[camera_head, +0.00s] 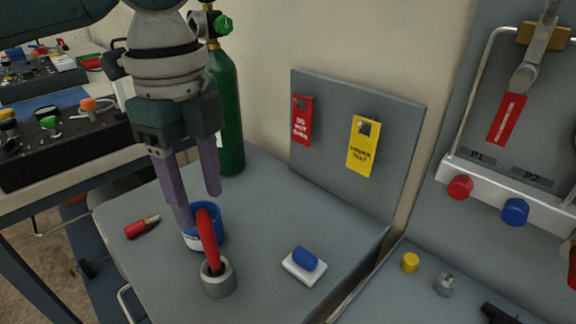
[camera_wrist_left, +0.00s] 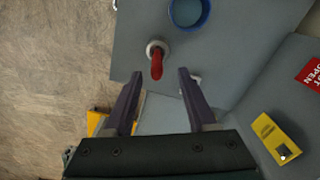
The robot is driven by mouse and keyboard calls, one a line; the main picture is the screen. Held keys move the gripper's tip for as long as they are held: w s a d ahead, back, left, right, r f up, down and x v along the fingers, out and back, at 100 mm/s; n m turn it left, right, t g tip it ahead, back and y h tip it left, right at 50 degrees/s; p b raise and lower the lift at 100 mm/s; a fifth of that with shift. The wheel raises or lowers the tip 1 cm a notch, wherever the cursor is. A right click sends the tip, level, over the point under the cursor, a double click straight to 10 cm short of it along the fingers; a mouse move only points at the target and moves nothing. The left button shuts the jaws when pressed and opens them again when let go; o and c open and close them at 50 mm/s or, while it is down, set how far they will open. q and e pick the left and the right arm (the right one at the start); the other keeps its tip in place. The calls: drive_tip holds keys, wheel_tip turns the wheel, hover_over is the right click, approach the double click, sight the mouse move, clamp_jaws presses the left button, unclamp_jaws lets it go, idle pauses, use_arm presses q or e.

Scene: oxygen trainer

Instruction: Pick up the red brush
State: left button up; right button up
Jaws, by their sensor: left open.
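A red, curved handle (camera_head: 207,240), which looks like the brush, stands upright in a small grey round holder (camera_head: 219,285) on the grey table. Its lower end is hidden inside the holder. A smaller red-handled item (camera_head: 137,230) with a pale, dark-ended tip lies flat on the table to the left. My left gripper (camera_head: 200,210) is open and empty, pointing down over the table near the red handle. In the left wrist view, the red handle (camera_wrist_left: 157,66) appears between the open fingertips (camera_wrist_left: 159,74); whether they touch it cannot be told. My right gripper is not in view.
A blue and white cup (camera_head: 211,236) stands just behind the holder. A blue block on a white pad (camera_head: 297,270) lies to the right. A green cylinder (camera_head: 226,120) and a board with red (camera_head: 302,120) and yellow (camera_head: 362,147) tags stand at the back.

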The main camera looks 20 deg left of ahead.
sight(200, 212)
use_arm(q)
drive_tip(key=f, duration=0.4)
drive_tip(key=shift+s+d+f, duration=0.15)
drive_tip(key=shift+s+f, duration=0.2)
drive_tip(key=shift+f, duration=0.35)
drive_tip(key=shift+w, duration=0.1)
clamp_jaws()
